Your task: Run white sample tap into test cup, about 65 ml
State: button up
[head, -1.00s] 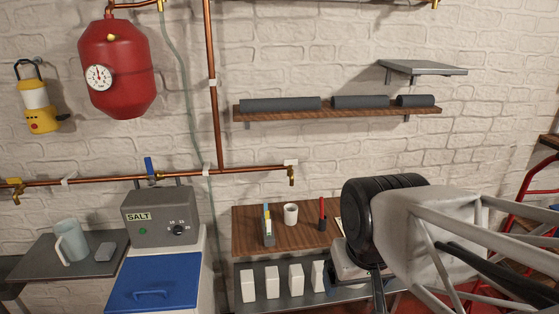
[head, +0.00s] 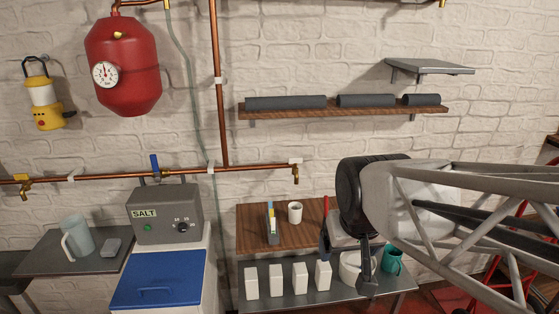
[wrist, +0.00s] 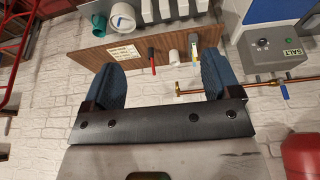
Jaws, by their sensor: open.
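The tap with the white tag (head: 295,175) hangs at the right end of the copper pipe. It also shows near the right finger in the wrist view (wrist: 174,87). A small white cup (head: 295,213), which looks like the test cup, stands upright on the wooden shelf below the tap. In the wrist view the cup (wrist: 174,58) lies beyond the gap between the fingers, apart from them. My gripper (wrist: 160,70) is open and empty, with blue-grey finger pads. In the head view it hangs right of the cup, partly hidden by my arm. I cannot see the tap's handle clearly.
A phone-like gauge or holder (head: 272,225) stands left of the cup, and a red pen (head: 325,218) to its right. Several white blocks, a white roll and a teal mug (head: 392,260) sit on the lower metal shelf. The salt unit (head: 165,215) stands left.

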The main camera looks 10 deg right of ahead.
jog(key=w+t, duration=0.5)
jog(key=w, duration=2.1)
jog(key=t, duration=0.5)
send_near(296, 158)
jog(key=w, duration=0.2)
jog(key=shift+w+f, duration=0.25)
jog(key=shift+f, duration=0.2)
jog(key=shift+w+f, duration=0.1)
jog(key=shift+w, duration=0.05)
jog(key=shift+x, duration=3.75)
jog(key=shift+c, duration=0.3)
jog(key=c, duration=0.9)
jog(key=shift+o, duration=0.2)
